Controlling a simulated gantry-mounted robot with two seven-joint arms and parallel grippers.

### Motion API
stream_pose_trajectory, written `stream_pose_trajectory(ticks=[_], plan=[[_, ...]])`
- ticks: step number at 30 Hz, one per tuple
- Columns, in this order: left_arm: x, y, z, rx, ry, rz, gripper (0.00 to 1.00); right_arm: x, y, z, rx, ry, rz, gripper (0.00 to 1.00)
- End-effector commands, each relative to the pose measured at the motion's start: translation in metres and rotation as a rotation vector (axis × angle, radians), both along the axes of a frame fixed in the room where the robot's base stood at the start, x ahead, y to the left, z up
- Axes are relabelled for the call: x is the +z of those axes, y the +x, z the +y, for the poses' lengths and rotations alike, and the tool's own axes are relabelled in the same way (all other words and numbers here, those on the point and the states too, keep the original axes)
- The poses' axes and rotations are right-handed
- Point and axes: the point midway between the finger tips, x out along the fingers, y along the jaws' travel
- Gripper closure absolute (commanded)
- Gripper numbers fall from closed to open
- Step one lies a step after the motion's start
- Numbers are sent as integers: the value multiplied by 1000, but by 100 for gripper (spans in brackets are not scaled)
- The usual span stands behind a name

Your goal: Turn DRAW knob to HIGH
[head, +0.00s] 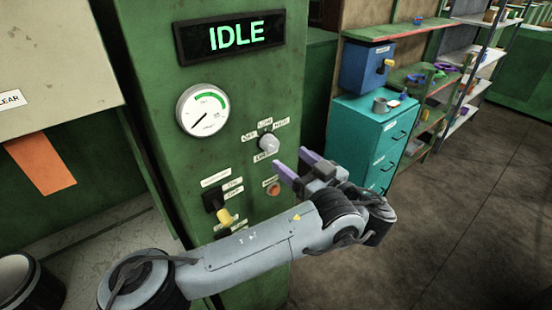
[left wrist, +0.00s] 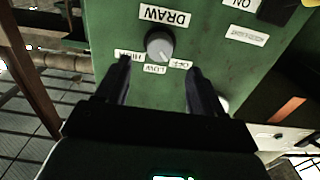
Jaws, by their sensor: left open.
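The DRAW knob (head: 268,143) is a small light grey knob on the green panel, with OFF, LOW and HIGH labels above it and its DRAW label below. I cannot tell clearly which label it points to. My left gripper (head: 292,162) has purple fingers, open and empty, just right of and below the knob, reaching toward the panel. In the left wrist view the panel appears upside down. There the knob (left wrist: 159,45) shows between and beyond the fingertips of the left gripper (left wrist: 159,65), and no contact shows. My right gripper is out of view.
A display (head: 232,36) reads IDLE above a round gauge (head: 203,111). A teal cabinet (head: 365,135) stands behind at the right. Open floor (head: 450,220) lies at the right.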

Motion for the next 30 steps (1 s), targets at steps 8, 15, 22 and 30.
stream_pose_trajectory(ticks=[8,15,22,30], plan=[[1,26,21,1,0,4,32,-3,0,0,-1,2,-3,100],[0,47,37,-2,0,4,32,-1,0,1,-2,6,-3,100],[-1,54,42,-2,-1,5,32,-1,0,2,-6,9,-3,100],[-1,54,42,-2,-1,5,33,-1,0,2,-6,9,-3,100]])
